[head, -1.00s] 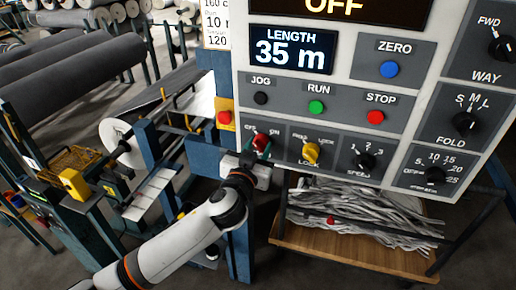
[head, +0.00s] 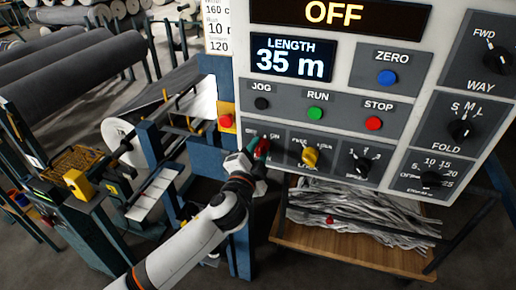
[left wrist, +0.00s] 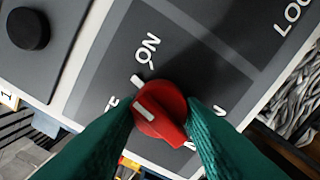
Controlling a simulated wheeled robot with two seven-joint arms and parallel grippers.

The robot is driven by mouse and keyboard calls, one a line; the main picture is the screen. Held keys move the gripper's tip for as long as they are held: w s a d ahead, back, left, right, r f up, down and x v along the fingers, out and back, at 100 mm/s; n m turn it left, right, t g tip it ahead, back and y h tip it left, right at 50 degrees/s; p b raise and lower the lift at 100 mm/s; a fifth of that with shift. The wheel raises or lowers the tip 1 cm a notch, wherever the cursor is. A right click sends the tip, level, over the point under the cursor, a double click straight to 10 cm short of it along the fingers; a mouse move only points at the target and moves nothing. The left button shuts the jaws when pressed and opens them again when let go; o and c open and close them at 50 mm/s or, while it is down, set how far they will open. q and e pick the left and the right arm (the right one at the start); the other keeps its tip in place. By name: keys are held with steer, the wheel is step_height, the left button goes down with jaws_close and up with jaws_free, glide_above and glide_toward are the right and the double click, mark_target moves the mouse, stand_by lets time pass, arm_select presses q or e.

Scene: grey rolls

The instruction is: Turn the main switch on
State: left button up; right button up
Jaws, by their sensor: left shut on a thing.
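The red main switch (head: 263,144) is at the lower left of the grey control panel. It shows large in the left wrist view (left wrist: 160,110), with a white mark on the upper-left end of its handle. The "ON" label (left wrist: 147,48) is above the knob; another label at its left is partly hidden by a finger. The mark points left and slightly up; I cannot tell exactly which position it matches. My left gripper (left wrist: 163,125) is shut on the switch, a green finger on each side. The big display (head: 334,13) reads OFF. My right gripper is not in view.
A yellow knob (head: 310,157) and a black speed knob (head: 362,162) sit right of the switch. Black, green and red buttons are above. A red button (head: 226,121) on a yellow box is at the left. A wooden cart (head: 350,258) stands below the panel.

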arm_select(q)
steer(key=m+p, duration=0.1)
steer(key=m, duration=0.3)
steer(key=shift+p, duration=0.3)
steer(key=shift+m+p, duration=0.4)
steer(key=shift+m, duration=0.9)
steer(key=o, duration=1)
steer(key=b+v, duration=0.3)
steer(key=v, duration=0.9)
steer(key=shift+b, duration=0.4)
